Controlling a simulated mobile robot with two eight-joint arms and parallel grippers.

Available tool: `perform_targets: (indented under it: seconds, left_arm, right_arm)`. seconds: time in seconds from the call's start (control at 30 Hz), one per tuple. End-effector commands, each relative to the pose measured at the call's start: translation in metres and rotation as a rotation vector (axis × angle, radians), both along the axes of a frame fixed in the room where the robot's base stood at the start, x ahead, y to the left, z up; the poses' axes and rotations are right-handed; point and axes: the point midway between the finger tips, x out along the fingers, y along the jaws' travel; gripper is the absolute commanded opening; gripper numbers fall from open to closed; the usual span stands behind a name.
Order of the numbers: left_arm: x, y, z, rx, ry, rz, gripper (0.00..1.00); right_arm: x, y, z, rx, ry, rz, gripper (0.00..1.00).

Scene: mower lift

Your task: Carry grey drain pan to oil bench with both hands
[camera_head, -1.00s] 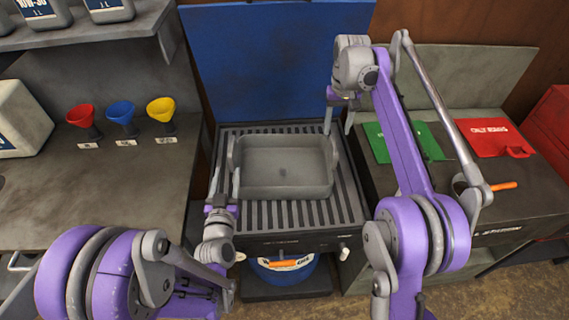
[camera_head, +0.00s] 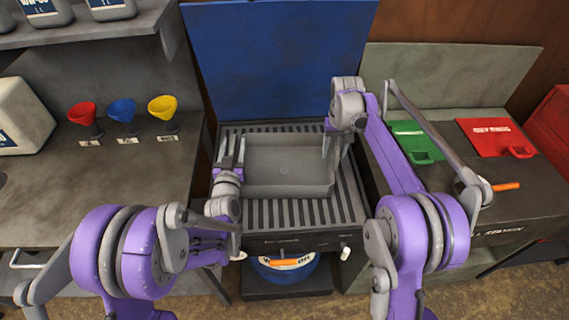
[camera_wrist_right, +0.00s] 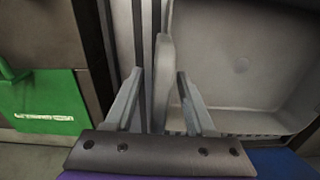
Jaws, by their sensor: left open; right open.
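The grey drain pan (camera_head: 285,168) sits level on a black slatted grate (camera_head: 292,213). My left gripper (camera_head: 232,146) is open at the pan's left side, its two fingers pointing to the back; whether the left rim lies between them is hard to tell. My right gripper (camera_head: 336,155) is open at the pan's right side. In the right wrist view the pan (camera_wrist_right: 240,65) shows on the right, and its upright end piece (camera_wrist_right: 165,65) stands between the spread fingertips of my right gripper (camera_wrist_right: 158,76). The grey bench (camera_head: 75,185) with oil jugs above stands at the left.
Red (camera_head: 83,117), blue (camera_head: 122,110) and yellow (camera_head: 163,110) funnels stand at the left bench's back; its front surface is clear. A white jug (camera_head: 22,118) is at far left. A blue panel (camera_head: 280,60) rises behind the grate. The right bench holds green (camera_head: 418,143) and red (camera_head: 492,135) trays.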

Motion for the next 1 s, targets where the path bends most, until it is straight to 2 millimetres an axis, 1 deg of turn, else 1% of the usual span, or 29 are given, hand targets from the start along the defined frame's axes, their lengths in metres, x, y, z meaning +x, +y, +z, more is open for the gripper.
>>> perform_targets:
  seconds: [0.17, 0.2, 0.47, 1.0]
  left_arm:
    - [-0.0002, 0.0000, 0.0000, 0.000, 0.000, 0.000, 0.55]
    - [-0.0003, 0.0000, 0.0000, 0.000, 0.000, 0.000, 0.48]
    - [-0.0004, -0.0001, 0.0000, 0.000, 0.000, 0.000, 0.01]
    - [-0.0006, -0.0001, 0.0000, 0.000, 0.000, 0.000, 0.00]
  right_arm:
    - [0.0001, 0.0000, 0.0001, 0.000, 0.000, 0.000, 0.55]
    - [0.0001, 0.0000, 0.0002, 0.000, 0.000, 0.000, 0.48]
    - [0.0001, 0.0000, 0.0003, 0.000, 0.000, 0.000, 0.01]
    - [0.0001, 0.0000, 0.0005, 0.000, 0.000, 0.000, 0.00]
